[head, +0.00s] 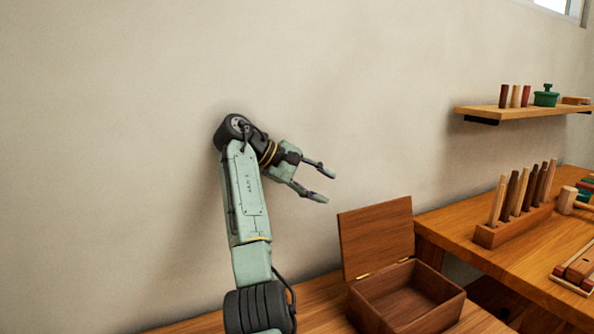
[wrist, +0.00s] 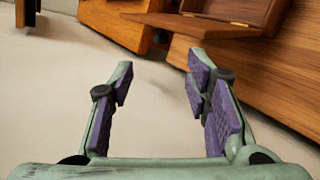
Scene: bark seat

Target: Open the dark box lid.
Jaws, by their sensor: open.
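The dark wooden box (head: 442,316) stands on the wooden bench at the lower right of the head view. Its lid (head: 376,237) stands raised, hinged along one side with brass-coloured hinges, and the inside of the box looks empty. Part of the box and lid (wrist: 190,22) also shows at the top of the wrist view. My gripper (head: 326,186) is open and empty, up in the air to the left of the lid and apart from it. In the wrist view the purple-padded fingers (wrist: 165,82) are spread with nothing between them.
A workbench (head: 470,240) at the right carries a rack of upright tools (head: 500,236) and a mallet (head: 567,200). A wall shelf (head: 520,111) above holds several small items and a green pot (head: 546,97). The plain wall is behind my arm.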

